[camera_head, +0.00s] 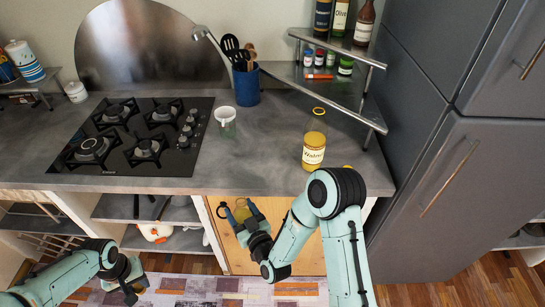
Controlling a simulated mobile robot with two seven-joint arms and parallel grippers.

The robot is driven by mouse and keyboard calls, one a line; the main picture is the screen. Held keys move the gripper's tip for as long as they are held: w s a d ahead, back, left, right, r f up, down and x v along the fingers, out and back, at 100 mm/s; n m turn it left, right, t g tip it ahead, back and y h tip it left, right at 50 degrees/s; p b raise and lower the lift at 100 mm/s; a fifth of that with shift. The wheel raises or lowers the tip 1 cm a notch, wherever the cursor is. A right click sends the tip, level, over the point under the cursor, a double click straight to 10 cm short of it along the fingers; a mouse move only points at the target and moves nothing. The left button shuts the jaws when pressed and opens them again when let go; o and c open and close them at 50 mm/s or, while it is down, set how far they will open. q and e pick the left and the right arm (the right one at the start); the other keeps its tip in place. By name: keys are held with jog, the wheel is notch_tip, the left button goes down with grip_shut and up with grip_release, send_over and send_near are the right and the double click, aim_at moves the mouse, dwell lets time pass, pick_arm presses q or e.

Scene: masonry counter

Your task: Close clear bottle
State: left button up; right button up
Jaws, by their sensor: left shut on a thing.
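The clear bottle (313,146) stands upright on the counter near its front edge. It holds yellow liquid and has a white label; I cannot tell whether its mouth is covered. A small yellow thing (347,167), partly hidden by my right arm, lies to its right. My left gripper (133,292) is low at the left, in front of the counter and far from the bottle. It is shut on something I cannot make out. My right gripper (240,213) is below the counter's front edge, left of the bottle. A yellow shape shows between its fingers; whether they grip it is unclear.
A black cooktop (130,165), a cup (226,121) and a blue utensil pot (247,86) stand on the counter (265,160). A corner shelf (345,101) with jars is behind the bottle. Grey cabinets (450,190) bound the right.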

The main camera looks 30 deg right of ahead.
pick_arm(q)
jog(key=shift+s+d, duration=0.1)
jog(key=shift+d, duration=0.25)
pick_arm(e)
jog(key=shift+d+r, duration=0.1)
jog(key=shift+d, duration=0.25)
pick_arm(q)
jog(key=shift+a, duration=0.1)
pick_arm(e)
jog(key=shift+a, duration=0.1)
